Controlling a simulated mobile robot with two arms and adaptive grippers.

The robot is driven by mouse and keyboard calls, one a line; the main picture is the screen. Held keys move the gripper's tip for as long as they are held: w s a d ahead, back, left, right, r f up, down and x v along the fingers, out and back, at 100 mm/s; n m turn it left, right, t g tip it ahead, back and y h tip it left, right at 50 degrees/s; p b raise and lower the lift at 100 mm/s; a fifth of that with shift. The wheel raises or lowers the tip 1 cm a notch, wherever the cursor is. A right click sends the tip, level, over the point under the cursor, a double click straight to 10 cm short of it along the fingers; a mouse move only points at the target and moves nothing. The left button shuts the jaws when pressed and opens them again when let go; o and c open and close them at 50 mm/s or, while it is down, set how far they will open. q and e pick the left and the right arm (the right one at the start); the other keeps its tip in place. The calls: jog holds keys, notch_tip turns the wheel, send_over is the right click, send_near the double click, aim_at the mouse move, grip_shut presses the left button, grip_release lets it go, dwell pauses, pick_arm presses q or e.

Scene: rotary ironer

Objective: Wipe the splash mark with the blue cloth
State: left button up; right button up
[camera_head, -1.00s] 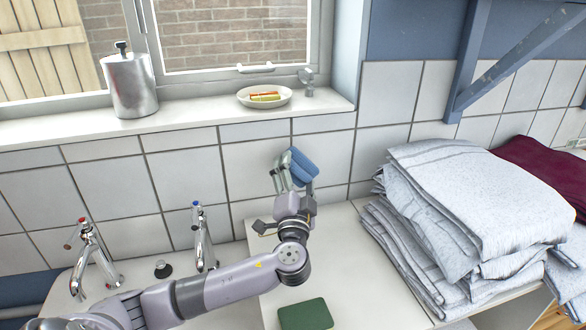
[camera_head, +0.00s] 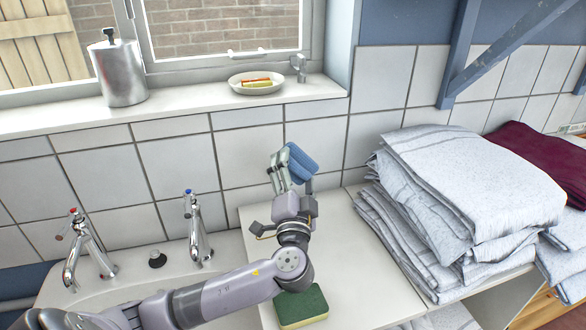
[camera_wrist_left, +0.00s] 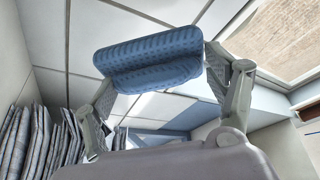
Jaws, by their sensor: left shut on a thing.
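My left gripper (camera_head: 291,170) is shut on the folded blue cloth (camera_head: 301,163) and holds it up close to the white tiled wall (camera_head: 238,159). In the left wrist view the blue cloth (camera_wrist_left: 150,58) spans between both fingers, with tiles behind it. I cannot tell whether the cloth touches the tiles. No splash mark can be made out; the gripper and cloth hide part of the wall. My right gripper is not in view.
A green and yellow sponge (camera_head: 302,306) lies on the white worktop (camera_head: 352,262) beneath my left arm. Folded grey-white linens (camera_head: 465,190) are stacked to the right. Taps (camera_head: 196,230) stand at the left. A metal canister (camera_head: 119,72) and a dish (camera_head: 256,84) sit on the sill.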

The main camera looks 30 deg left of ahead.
aim_at(285, 140)
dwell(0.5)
pick_arm(q)
jog(key=w+a+b, duration=0.2)
jog(key=w+a, duration=0.2)
jog(key=a, duration=0.1)
jog(key=shift+w, duration=0.15)
jog(key=shift+w+a+b, duration=0.65)
jog(key=shift+w+a, duration=0.05)
jog(key=shift+a, duration=0.15)
dwell(1.0)
jog(key=shift+w+d+b, duration=0.7)
jog(key=shift+w+d, duration=0.7)
jog(key=shift+w, duration=0.05)
jog(key=shift+a, duration=0.15)
jog(key=shift+s+a+r, duration=0.1)
jog(key=shift+s+a, duration=1.25)
jog(key=shift+s, duration=0.05)
